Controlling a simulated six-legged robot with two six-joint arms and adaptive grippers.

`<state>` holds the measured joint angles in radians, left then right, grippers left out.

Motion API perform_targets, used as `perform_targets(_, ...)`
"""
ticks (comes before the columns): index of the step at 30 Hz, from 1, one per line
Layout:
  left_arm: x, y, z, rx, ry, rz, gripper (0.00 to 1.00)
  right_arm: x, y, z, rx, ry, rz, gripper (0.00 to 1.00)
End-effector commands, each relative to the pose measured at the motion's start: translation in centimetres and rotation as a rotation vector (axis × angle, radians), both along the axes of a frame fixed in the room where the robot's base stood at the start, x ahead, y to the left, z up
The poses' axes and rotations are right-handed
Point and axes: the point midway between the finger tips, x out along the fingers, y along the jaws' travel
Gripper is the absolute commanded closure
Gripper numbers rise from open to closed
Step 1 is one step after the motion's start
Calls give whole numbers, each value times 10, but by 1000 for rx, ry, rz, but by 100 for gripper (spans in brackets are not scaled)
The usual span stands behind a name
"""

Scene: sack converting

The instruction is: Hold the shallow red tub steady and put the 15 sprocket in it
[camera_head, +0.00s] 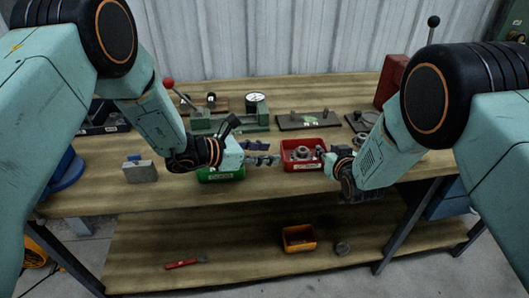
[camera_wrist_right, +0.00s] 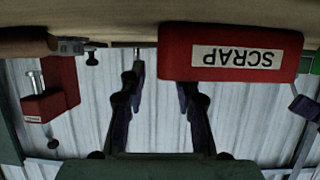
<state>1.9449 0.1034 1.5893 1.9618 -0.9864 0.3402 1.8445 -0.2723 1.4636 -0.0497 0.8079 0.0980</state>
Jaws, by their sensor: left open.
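The shallow red tub (camera_head: 303,142) stands on the bench with several grey metal parts in it. In the right wrist view, which is upside down, the tub (camera_wrist_right: 180,68) bears a SCRAP label. My left gripper (camera_head: 268,154) is open and empty beside the tub's left side. My right gripper (camera_head: 336,166) is at the tub's right end. In its wrist view, its fingers (camera_wrist_right: 160,82) are apart, one outside the tub's end and one dipping behind the rim. Wall contact is unclear. A grey toothed-looking part (camera_head: 303,153) lies in the tub; I cannot read any 15.
A green tub (camera_head: 222,175) is below my left gripper. A grey block (camera_head: 140,172) stands to the left. A dial gauge stand (camera_head: 256,104) and a dark plate (camera_head: 308,121) are behind. A yellow bin (camera_head: 299,238) and a small round grey piece (camera_head: 342,248) are on the lower shelf.

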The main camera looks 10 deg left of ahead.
Motion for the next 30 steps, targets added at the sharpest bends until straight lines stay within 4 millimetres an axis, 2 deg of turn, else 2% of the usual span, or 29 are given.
perform_targets(11, 0, 0, 0, 0, 0, 0, 58, -6, -2, 4, -1, -1, 0, 68)
perform_targets(30, 0, 0, 0, 0, 0, 0, 58, -88, -25, 38, -1, 1, 0, 68)
